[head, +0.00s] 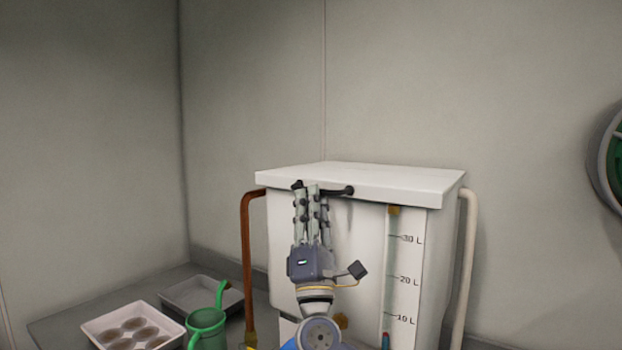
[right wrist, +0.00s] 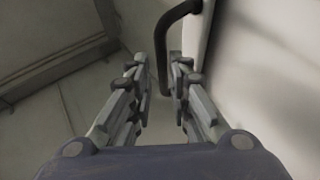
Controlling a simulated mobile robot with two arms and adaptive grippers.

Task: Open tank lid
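The white tank (head: 350,270) has a flat white lid (head: 365,180), which lies closed on top. A dark bar handle (head: 338,191) sits at the front edge of the lid; it also shows in the right wrist view (right wrist: 180,15). My right gripper (head: 311,190) is raised in front of the tank at the handle's left part and hides some of it. In the right wrist view my right gripper's fingers (right wrist: 160,68) stand a little apart, with the handle between their tips and a narrow gap on its left. My left gripper is out of view.
A brown pipe (head: 247,260) runs along the tank's left side and a pale pipe (head: 466,260) along its right. A green watering can (head: 207,330), a tray with round brown pieces (head: 98,325) and a grey tray (head: 180,303) stand at lower left. Walls close in behind.

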